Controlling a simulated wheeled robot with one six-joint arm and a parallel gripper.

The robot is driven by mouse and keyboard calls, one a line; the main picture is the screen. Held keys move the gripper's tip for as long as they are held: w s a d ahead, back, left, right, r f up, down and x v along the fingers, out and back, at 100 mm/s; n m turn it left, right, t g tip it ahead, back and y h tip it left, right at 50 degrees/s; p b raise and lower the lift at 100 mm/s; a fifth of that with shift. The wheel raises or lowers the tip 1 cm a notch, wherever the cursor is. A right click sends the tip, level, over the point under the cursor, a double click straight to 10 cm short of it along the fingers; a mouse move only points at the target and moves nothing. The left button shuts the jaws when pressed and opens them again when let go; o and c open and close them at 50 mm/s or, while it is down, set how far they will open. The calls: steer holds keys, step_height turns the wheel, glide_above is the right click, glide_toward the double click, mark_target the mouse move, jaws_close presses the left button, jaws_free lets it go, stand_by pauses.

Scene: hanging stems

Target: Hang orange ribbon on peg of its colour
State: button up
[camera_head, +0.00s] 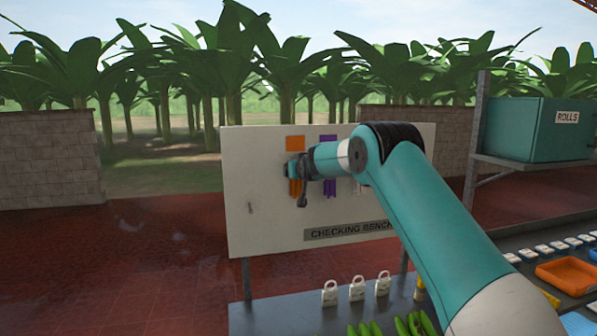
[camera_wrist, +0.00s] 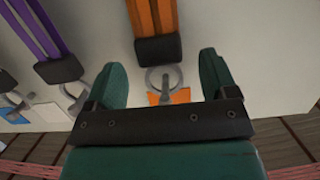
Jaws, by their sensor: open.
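The orange ribbon (camera_head: 295,188) hangs on the white board, below an orange square (camera_head: 295,143), partly hidden by my gripper. In the wrist view, the orange ribbon (camera_wrist: 152,15) ends in a dark band and a metal ring (camera_wrist: 160,75). The ring appears to be around a grey peg (camera_wrist: 166,88), with the orange square (camera_wrist: 181,96) behind it. My gripper (camera_head: 297,178) is in front of the board at the ribbon. In the wrist view, its open fingers (camera_wrist: 163,75) stand either side of the ring, apart from it.
A purple ribbon (camera_head: 329,186) hangs just right of the orange one. The board (camera_head: 240,165) has a bare peg (camera_head: 250,208) at left. An orange tray (camera_head: 567,275) and a teal box (camera_head: 525,125) are at right.

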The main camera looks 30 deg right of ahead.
steer(key=shift+s, duration=0.1)
steer(key=b+v, duration=0.9)
steer(key=v, duration=0.8)
steer(key=s+a+f+n+g+y+b, duration=0.1)
steer(key=s+a+f+n+g+y, duration=0.15)
steer(key=s+a+f, duration=0.6)
steer(key=s+a+f+n+g+y+b, duration=0.15)
steer(key=s+a+f+g+y, duration=0.35)
steer(key=a, duration=0.6)
steer(key=s+a+f+n+g, duration=0.2)
steer(key=s+a, duration=0.1)
steer(key=s, duration=0.6)
steer(key=s+a+f+n+g, duration=0.2)
steer(key=s+f, duration=0.1)
steer(key=s, duration=0.6)
steer(key=s+a+f+n+g, duration=0.2)
steer(key=s+a+g, duration=0.1)
steer(key=s, duration=0.6)
steer(key=shift+s+a+f+y+b, duration=0.2)
steer(key=shift+s+a+y+b, duration=0.1)
steer(key=shift+y+b, duration=0.15)
steer(key=shift+w, duration=0.1)
steer(key=shift+c, duration=0.4)
